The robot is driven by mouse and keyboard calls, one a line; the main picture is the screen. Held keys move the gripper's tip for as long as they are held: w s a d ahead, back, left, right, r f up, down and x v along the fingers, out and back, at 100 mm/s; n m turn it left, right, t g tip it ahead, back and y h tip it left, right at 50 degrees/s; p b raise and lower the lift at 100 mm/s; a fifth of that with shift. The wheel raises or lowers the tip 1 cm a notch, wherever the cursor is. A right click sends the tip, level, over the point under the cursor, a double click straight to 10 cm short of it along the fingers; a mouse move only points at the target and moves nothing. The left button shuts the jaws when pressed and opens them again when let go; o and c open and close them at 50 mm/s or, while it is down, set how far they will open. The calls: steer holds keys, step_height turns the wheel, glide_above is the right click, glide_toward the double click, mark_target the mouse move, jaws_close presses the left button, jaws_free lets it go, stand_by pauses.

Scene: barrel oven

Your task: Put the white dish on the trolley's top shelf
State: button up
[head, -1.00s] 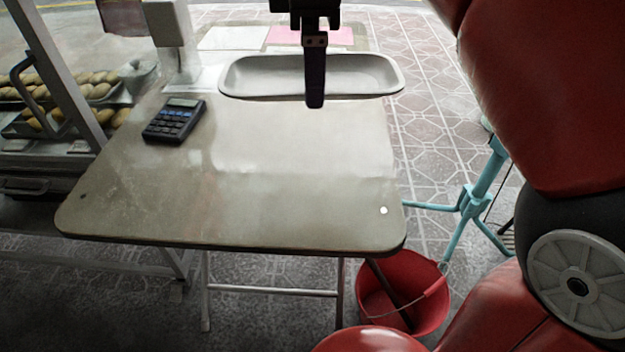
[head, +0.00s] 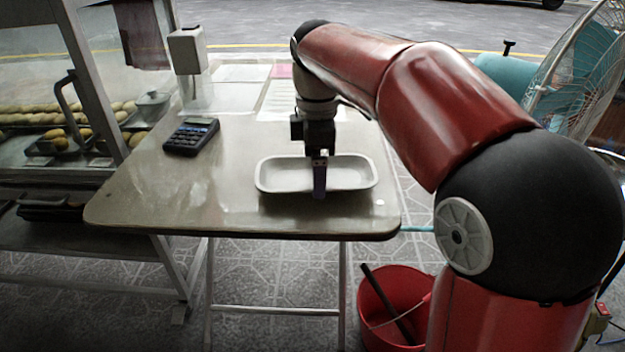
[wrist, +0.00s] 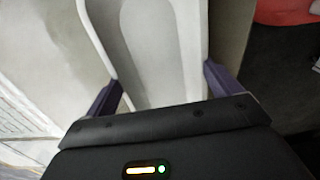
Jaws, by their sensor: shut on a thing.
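The white dish (head: 268,176) is a shallow oblong tray with rounded ends, over the front right part of the folding table in the head view. My gripper (head: 319,178) is shut on it from above, one finger showing at its near side. In the wrist view the dish (wrist: 150,50) lies between the two dark fingers of my gripper (wrist: 163,88). A dark shadow lies under the dish; I cannot tell if it touches the table. I cannot make out a trolley for certain in these views.
The folding table (head: 150,195) holds a black calculator (head: 191,136) and papers. A glass case with buns (head: 65,115) stands left. A red bucket (head: 385,300) is below the table's right front. A teal fan (head: 570,75) stands at the right.

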steer(key=shift+f, duration=0.45)
steer(key=shift+r, duration=0.15)
steer(key=shift+f, duration=0.2)
steer(key=o, duration=0.8)
steer(key=shift+f, duration=0.1)
